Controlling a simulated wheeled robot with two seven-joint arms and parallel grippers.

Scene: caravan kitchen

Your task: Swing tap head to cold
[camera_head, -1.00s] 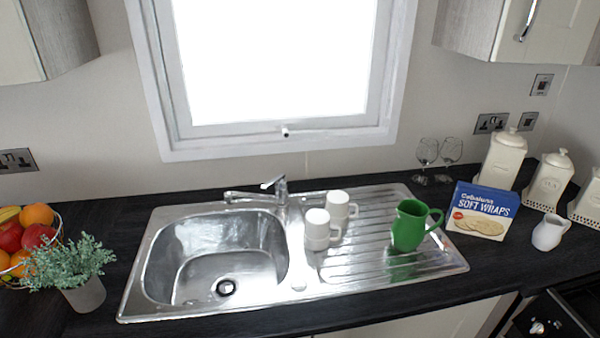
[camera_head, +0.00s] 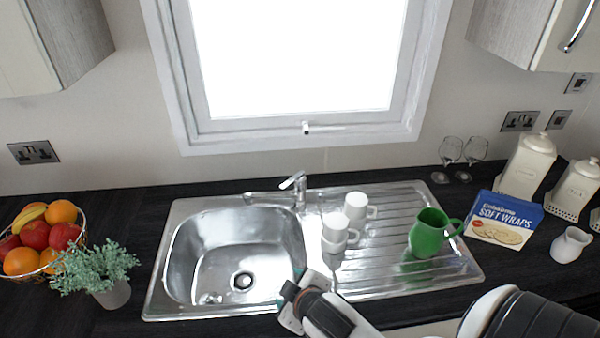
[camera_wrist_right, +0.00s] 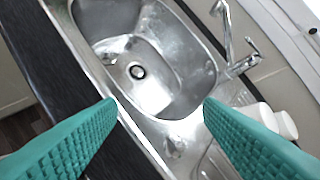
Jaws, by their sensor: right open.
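The chrome tap (camera_head: 299,192) stands at the back rim of the steel sink (camera_head: 172,232), right of the bowl's middle. The tap also shows in the right wrist view (camera_wrist_right: 241,66), at the upper right. My right gripper (camera_head: 291,288) is open and empty at the front of the sink, well short of the tap. Its teal fingers (camera_wrist_right: 160,102) are spread apart in the right wrist view, with the sink beyond them. My left gripper is not in view.
Two white mugs (camera_head: 355,207) (camera_head: 335,229) stand right of the tap, close to it. A green jug (camera_head: 427,236) is on the drainer. Wine glasses (camera_head: 474,149) and a wraps box (camera_head: 503,219) stand farther right. A plant (camera_head: 115,293) and fruit basket (camera_head: 82,243) are at left.

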